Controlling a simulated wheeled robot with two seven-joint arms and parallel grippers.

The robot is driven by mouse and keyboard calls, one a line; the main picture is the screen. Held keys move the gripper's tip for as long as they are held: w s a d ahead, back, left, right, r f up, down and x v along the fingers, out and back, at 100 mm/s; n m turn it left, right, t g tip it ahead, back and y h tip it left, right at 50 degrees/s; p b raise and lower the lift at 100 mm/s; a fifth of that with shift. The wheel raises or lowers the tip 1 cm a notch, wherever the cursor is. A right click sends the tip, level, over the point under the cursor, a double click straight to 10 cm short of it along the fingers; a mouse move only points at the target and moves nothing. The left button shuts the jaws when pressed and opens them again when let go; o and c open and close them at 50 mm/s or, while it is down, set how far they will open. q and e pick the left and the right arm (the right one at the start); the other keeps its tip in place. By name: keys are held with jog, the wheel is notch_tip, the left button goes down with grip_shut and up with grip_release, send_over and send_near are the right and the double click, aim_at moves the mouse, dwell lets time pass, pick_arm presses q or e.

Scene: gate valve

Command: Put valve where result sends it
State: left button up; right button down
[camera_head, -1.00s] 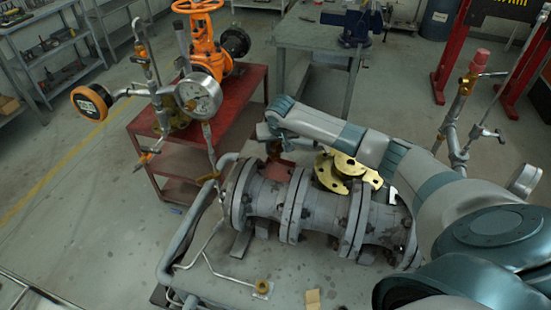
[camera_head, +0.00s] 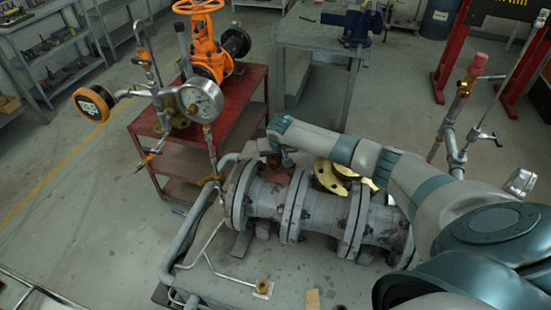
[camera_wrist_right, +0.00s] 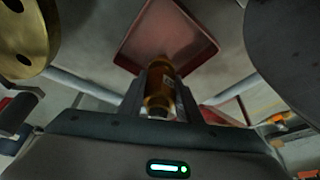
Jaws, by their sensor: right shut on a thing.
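The orange gate valve (camera_head: 207,50) with its orange handwheel (camera_head: 198,5) stands on the red cart (camera_head: 246,100), left of the grey flanged pipe. My right gripper (camera_wrist_right: 160,80) is shut on a small orange-brown cylindrical piece (camera_wrist_right: 158,92), seen between its fingers in the right wrist view. A shallow red tray (camera_wrist_right: 150,28) lies beyond the fingertips there. In the head view my right wrist is low over the pipe's far side, and the held piece is not clearly visible. My left gripper is not in view.
The grey flanged pipe (camera_head: 324,207) lies in front of me. A brass flange (camera_head: 327,175) sits behind it, partly hidden by my right arm. A round pressure gauge (camera_head: 203,99) and an orange-backed dial (camera_head: 92,104) stand at left. A workbench with a blue vise (camera_head: 358,27) is behind.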

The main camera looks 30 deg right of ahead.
jog(key=shift+f, duration=0.1)
jog(key=c, duration=1.3)
grip_release()
jog(key=shift+r, duration=0.2)
jog(key=shift+b+v, duration=1.2)
jog(key=shift+v, duration=4.75)
jog(key=shift+s, duration=0.1)
